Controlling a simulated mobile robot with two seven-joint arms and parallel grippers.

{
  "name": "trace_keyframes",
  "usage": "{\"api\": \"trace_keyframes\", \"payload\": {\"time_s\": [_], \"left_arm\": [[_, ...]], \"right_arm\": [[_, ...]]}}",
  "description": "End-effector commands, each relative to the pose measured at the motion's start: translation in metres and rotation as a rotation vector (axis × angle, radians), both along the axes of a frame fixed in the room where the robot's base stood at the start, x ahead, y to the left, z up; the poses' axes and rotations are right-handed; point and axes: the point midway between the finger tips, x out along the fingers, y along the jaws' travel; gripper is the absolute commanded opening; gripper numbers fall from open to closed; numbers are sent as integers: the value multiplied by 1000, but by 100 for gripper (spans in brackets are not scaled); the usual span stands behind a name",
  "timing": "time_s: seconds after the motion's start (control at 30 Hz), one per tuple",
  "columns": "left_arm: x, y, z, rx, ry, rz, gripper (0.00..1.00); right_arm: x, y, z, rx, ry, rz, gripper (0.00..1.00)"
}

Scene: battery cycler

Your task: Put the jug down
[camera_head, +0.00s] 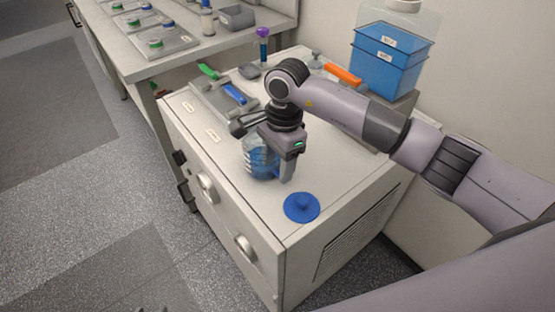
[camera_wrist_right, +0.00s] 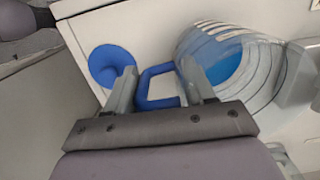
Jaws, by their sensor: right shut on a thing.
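The clear jug (camera_head: 259,160) with blue liquid is upright over the white cabinet top (camera_head: 240,190), near its front edge. I cannot tell whether its base touches the surface. My right gripper (camera_head: 284,172) is at the jug's right side and partly covers it. In the right wrist view, the blue handle (camera_wrist_right: 147,88) lies between the fingers of my right gripper (camera_wrist_right: 158,90), and the jug (camera_wrist_right: 228,65) is to the right. My left gripper is not in view.
A round blue lid (camera_head: 302,207) lies on the cabinet top, right of the jug. Green and blue-handled items (camera_head: 234,94) are behind left. Free room lies along the front left of the top.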

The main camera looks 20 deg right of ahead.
Motion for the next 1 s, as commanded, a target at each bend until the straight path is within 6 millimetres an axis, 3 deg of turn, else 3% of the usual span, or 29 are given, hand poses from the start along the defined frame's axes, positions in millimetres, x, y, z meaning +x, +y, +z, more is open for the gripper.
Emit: {"api": "trace_keyframes", "payload": {"time_s": [0.37,0.4,0.47,0.83,1.0], "left_arm": [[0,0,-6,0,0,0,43],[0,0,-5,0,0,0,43],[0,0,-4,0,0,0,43],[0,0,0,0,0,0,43],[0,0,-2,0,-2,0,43]], "right_arm": [[1,0,-4,1,-4,1,0],[0,0,-3,1,-2,0,64],[0,0,-3,1,-2,0,79],[0,0,1,1,-1,0,79],[3,-2,23,2,-7,-1,79]]}}
